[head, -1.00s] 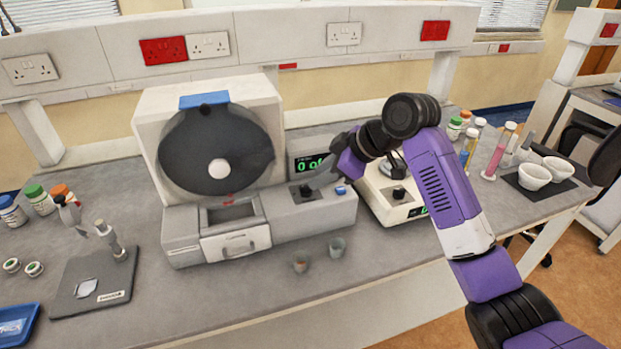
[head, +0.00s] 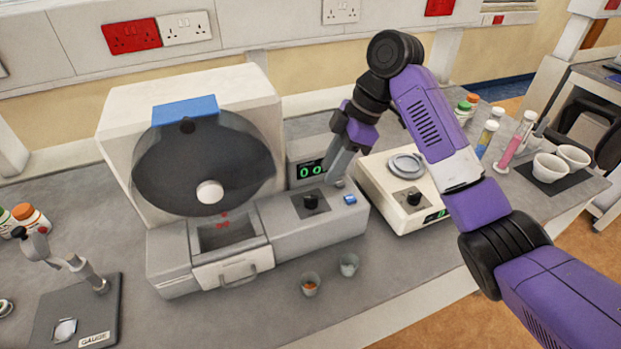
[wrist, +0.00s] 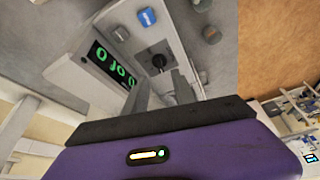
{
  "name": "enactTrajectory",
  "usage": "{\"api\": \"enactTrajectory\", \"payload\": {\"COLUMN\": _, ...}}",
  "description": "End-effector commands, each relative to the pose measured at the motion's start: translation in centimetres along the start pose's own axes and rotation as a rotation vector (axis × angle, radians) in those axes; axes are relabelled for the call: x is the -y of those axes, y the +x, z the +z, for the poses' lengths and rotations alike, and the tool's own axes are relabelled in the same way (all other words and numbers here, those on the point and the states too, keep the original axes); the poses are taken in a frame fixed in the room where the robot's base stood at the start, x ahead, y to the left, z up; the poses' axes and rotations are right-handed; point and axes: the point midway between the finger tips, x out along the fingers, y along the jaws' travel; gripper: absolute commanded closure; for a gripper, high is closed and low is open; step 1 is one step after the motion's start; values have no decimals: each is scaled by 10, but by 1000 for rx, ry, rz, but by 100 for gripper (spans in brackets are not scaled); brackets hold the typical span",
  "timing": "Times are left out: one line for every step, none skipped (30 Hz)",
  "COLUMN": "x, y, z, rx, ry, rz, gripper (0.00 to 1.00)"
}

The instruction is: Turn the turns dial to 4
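The drum machine (head: 292,243) has a black dial (head: 311,201) on a dark square plate on its base, taken as the turns dial. The dial also shows in the wrist view (wrist: 159,62). A green-lit display (head: 311,170) stands behind it; its digits look like zeros but are partly hidden in the head view. My gripper (head: 334,178) points downward just behind and right of the dial. In the wrist view its two grey fingers (wrist: 164,88) are apart, with the dial beyond their tips. Nothing shows between them. The dial's setting is too small to read.
A blue button (head: 349,199) sits right of the dial. Two small cups (head: 349,264) stand in front of the machine. A gauge stand (head: 75,310) is at the left.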

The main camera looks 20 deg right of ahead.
Motion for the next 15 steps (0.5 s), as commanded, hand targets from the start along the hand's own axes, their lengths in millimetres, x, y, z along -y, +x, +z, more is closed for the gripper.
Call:
{"api": "enactTrajectory", "payload": {"x": 1, "y": 3, "z": 0, "rx": -1, "ry": -1, "rz": -3, "gripper": 68}}
{"api": "enactTrajectory", "payload": {"x": 1, "y": 6, "z": 0, "rx": -1, "ry": -1, "rz": -4, "gripper": 68}}
{"api": "enactTrajectory", "payload": {"x": 1, "y": 10, "z": 0, "rx": -2, "ry": 0, "rz": -4, "gripper": 68}}
{"api": "enactTrajectory", "payload": {"x": 1, "y": 14, "z": 0, "rx": -2, "ry": 0, "rz": -4, "gripper": 68}}
{"api": "enactTrajectory", "payload": {"x": 1, "y": 18, "z": -1, "rx": -3, "ry": -2, "rz": -5, "gripper": 68}}
{"api": "enactTrajectory", "payload": {"x": 1, "y": 24, "z": -1, "rx": -2, "ry": -1, "rz": -5, "gripper": 68}}
{"api": "enactTrajectory", "payload": {"x": 2, "y": 29, "z": 0, "rx": -3, "ry": 0, "rz": -6, "gripper": 68}}
{"api": "enactTrajectory", "payload": {"x": 2, "y": 35, "z": -1, "rx": -2, "ry": -1, "rz": -6, "gripper": 68}}
{"api": "enactTrajectory", "payload": {"x": 1, "y": 41, "z": -1, "rx": -4, "ry": -2, "rz": -5, "gripper": 68}}
{"api": "enactTrajectory", "payload": {"x": 1, "y": 46, "z": -1, "rx": -3, "ry": -1, "rz": -5, "gripper": 68}}
{"api": "enactTrajectory", "payload": {"x": 2, "y": 50, "z": -1, "rx": -4, "ry": -1, "rz": -5, "gripper": 68}}
{"api": "enactTrajectory", "payload": {"x": 1, "y": 56, "z": 0, "rx": -2, "ry": -1, "rz": -4, "gripper": 68}}
{"api": "enactTrajectory", "payload": {"x": 1, "y": 57, "z": 0, "rx": -2, "ry": 0, "rz": -4, "gripper": 68}}
{"api": "enactTrajectory", "payload": {"x": 1, "y": 60, "z": 0, "rx": -1, "ry": 0, "rz": -4, "gripper": 68}}
{"api": "enactTrajectory", "payload": {"x": 1, "y": 64, "z": 0, "rx": -1, "ry": 1, "rz": -4, "gripper": 68}}
